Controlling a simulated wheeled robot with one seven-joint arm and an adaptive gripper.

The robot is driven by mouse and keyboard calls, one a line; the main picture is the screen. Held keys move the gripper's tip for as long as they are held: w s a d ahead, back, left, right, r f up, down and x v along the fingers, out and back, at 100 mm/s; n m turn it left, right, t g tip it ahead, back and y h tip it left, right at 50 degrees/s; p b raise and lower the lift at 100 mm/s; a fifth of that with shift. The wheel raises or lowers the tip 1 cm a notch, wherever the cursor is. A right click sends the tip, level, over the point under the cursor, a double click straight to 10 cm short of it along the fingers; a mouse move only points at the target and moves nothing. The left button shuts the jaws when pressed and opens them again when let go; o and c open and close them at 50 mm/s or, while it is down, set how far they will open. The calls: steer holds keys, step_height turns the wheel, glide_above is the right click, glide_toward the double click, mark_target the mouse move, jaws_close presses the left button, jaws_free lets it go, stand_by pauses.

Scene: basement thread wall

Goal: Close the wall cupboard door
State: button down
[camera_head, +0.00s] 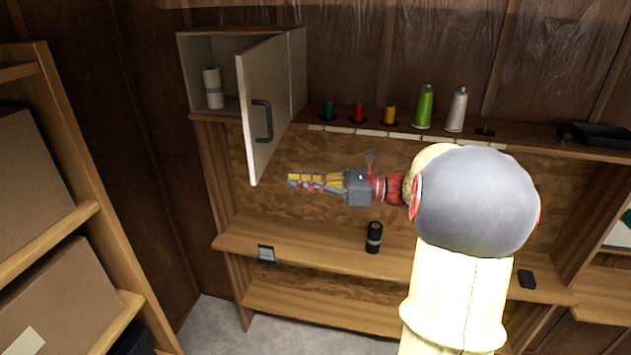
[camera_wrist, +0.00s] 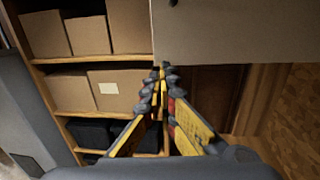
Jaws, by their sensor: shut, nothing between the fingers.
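The wall cupboard (camera_head: 207,62) is a pale box at the upper left of the head view. Its door (camera_head: 268,100) stands open, swung out toward me, with a dark bar handle (camera_head: 262,121) on its outer face. A white roll (camera_head: 213,88) stands inside. My gripper (camera_head: 290,181) is shut and empty, pointing left, to the right of the door's lower edge in the picture. In the wrist view the fingertips (camera_wrist: 162,70) are together, just below the lower edge of the pale door panel (camera_wrist: 235,30). I cannot tell if they touch it.
Thread spools, including a green one (camera_head: 424,107) and a silver one (camera_head: 456,110), stand on the upper shelf. A dark cylinder (camera_head: 374,237) stands on the lower shelf (camera_head: 325,255). A rack with cardboard boxes (camera_head: 60,295) is at the left.

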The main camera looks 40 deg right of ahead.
mark_target(257, 180)
steer(key=p+x, duration=0.1)
steer(key=x, duration=0.6)
steer(key=shift+a, duration=0.1)
